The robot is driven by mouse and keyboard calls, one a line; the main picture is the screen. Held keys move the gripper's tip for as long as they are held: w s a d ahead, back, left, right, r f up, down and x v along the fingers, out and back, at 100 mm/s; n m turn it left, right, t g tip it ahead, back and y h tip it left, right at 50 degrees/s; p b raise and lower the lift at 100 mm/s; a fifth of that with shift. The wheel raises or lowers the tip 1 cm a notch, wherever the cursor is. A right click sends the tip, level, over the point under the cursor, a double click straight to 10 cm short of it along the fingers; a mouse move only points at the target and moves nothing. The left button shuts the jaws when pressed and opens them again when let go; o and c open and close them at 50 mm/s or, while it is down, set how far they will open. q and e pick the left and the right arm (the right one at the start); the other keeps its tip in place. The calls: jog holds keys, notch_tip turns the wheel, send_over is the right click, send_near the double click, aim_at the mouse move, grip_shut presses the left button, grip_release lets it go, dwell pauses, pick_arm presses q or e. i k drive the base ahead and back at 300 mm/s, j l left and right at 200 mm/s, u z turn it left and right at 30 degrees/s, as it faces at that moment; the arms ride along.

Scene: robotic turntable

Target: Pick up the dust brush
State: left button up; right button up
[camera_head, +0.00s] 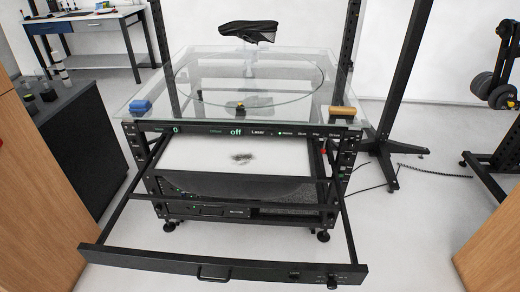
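A small tan, wood-coloured bar with a darker lower edge, which looks like the dust brush (343,111), lies at the front right corner of the glass top (290,107) of the turntable. Its bristles are too small to make out. Neither of my grippers shows in the head view.
A blue block (140,106) lies at the front left of the glass, with small dark items near its front middle. A black drawer frame (225,268) sticks out below. A black stand (395,95) rises at right; a dark cabinet (70,150) stands at left.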

aim_at(336, 112)
jog(key=i+l+u, duration=0.2)
jog(key=l, duration=0.15)
jog(key=i+l+u, duration=0.15)
jog(key=l, duration=0.2)
jog(key=i+l+u, duration=0.2)
jog(key=l, duration=0.2)
jog(key=l+u, duration=0.15)
jog(key=l, duration=0.25)
